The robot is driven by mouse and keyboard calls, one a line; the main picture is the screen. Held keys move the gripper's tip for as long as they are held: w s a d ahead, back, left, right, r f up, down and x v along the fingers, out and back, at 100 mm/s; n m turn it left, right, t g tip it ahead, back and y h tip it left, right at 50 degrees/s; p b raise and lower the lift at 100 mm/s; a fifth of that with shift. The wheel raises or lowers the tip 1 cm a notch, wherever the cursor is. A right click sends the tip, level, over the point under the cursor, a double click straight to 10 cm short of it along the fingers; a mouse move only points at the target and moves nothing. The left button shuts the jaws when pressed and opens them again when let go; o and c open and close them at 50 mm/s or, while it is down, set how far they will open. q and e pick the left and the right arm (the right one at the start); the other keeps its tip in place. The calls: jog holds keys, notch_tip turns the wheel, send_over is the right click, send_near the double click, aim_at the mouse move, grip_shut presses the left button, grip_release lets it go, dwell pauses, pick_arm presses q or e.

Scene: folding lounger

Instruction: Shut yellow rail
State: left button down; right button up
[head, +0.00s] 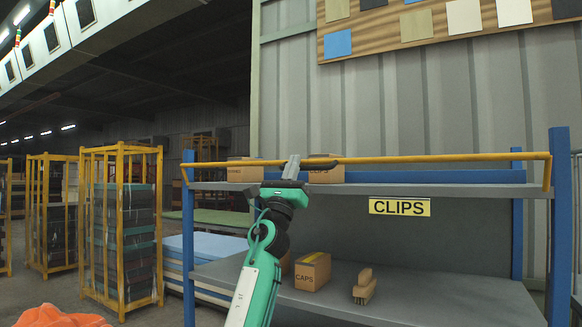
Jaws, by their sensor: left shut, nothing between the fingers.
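The yellow rail (430,158) is a long thin bar running across the front of the blue and grey shelf unit, just above the upper shelf. Its short end arms bend down at the left and right posts. My left gripper (293,168) is at the rail, left of its middle, with its fingers shut and nothing between them. The fingers overlap the rail in the picture; I cannot tell whether they touch it. My right gripper is out of view.
Cartons (245,172) stand on the upper shelf behind the rail. A CAPS carton (313,271) and a brush (363,287) sit on the lower shelf, under a CLIPS label (400,207). Yellow cage racks (120,150) stand left; orange cloth (60,317) lies at lower left.

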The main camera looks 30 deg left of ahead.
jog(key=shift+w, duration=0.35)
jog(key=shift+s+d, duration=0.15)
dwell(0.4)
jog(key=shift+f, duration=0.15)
